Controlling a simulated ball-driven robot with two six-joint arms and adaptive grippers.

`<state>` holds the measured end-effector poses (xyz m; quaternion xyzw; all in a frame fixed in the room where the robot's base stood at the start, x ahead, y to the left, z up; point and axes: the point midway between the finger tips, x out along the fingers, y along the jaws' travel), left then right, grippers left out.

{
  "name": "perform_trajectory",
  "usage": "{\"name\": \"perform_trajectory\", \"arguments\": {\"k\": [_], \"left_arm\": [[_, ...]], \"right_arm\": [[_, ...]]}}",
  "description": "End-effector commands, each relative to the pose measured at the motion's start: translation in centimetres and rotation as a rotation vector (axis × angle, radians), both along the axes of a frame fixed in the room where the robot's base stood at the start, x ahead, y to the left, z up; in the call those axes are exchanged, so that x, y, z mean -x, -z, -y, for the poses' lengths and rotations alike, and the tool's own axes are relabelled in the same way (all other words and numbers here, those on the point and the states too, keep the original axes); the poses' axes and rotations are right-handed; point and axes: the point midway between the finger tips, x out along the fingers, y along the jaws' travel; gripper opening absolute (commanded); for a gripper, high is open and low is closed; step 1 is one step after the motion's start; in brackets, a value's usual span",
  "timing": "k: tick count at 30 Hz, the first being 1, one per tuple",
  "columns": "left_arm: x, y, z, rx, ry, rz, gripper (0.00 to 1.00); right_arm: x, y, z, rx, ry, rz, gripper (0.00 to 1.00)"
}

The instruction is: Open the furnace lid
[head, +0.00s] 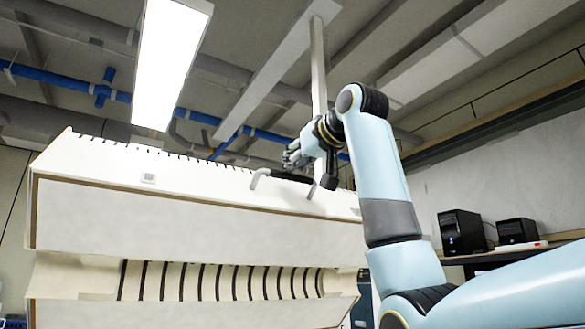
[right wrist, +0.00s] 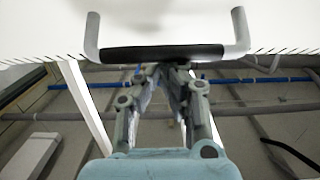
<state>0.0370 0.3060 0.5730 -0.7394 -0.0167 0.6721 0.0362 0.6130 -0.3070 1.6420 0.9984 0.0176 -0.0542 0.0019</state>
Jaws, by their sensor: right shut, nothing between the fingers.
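The furnace is a long cream box. Its lid (head: 190,215) is raised at the front, and the curved inside (head: 230,283) with dark bands shows below it, above the lower body (head: 180,313). The lid's handle, a black grip (head: 288,176) on grey bent ends, sits near the lid's right end. It also spans the top of the right wrist view (right wrist: 165,53). My right gripper (head: 290,158) is shut and empty, its fingertips (right wrist: 173,67) right at the grip; I cannot tell whether they touch it. My left gripper is out of view.
Black box-shaped devices (head: 462,232) stand on a shelf at the right. A lit ceiling lamp (head: 170,62), blue pipes (head: 60,82) and beams are overhead. The space in front of the lid's left half looks clear.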

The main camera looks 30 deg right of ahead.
Motion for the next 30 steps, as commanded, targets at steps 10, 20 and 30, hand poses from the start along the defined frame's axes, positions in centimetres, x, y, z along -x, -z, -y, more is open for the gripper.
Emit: {"name": "perform_trajectory", "arguments": {"k": [10,20,30], "left_arm": [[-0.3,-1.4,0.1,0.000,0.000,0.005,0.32],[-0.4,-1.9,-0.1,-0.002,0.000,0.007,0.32],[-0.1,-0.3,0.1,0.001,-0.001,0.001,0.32]], "right_arm": [[-1.0,-0.8,0.2,-0.001,0.001,-0.008,0.00],[0.8,-3.2,0.8,0.002,0.004,0.006,0.00],[6.0,-5.0,0.9,0.000,0.003,0.001,0.00]]}}
